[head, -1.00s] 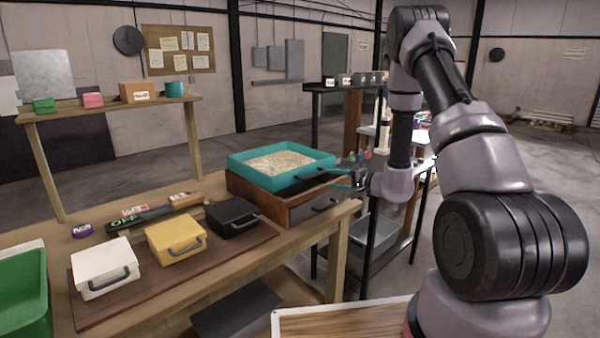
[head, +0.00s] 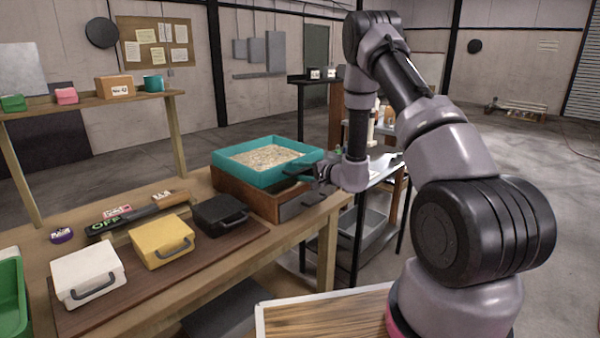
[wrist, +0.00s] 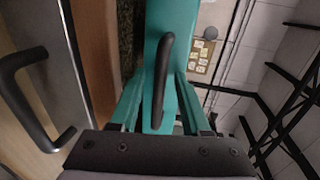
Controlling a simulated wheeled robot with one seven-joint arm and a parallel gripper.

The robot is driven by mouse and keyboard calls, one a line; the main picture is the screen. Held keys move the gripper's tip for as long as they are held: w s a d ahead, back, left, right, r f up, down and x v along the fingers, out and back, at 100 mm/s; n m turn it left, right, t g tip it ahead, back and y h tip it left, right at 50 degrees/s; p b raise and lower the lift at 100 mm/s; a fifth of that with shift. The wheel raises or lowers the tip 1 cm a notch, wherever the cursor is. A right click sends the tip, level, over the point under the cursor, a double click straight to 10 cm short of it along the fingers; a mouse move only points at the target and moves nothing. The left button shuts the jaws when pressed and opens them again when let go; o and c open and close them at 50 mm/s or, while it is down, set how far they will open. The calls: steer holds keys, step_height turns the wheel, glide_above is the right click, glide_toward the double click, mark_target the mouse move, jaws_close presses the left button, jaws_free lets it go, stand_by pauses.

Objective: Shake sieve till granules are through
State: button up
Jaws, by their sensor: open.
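The sieve (head: 240,178) is a teal square tray holding pale granules (head: 265,157). It sits on a wooden box with a drawer (head: 248,200) at the table's right end. Its black handle (head: 298,169) points towards my gripper (head: 308,174). In the wrist view, the sieve's teal wall (wrist: 178,25) is straight ahead. The handle (wrist: 160,85) stands between the two teal fingers of my gripper (wrist: 157,108), which are open around it. The granules and the space under the sieve's mesh are hidden in the wrist view.
The drawer's dark pull (wrist: 22,95) is close on the left in the wrist view. White (head: 87,272), yellow (head: 161,241) and black (head: 220,214) lidded boxes stand on a brown board in front. A dark rack (head: 372,185) stands just right of the table.

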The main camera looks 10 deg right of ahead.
steer(key=shift+a, duration=0.1)
jaws_close()
stand_by(1.4)
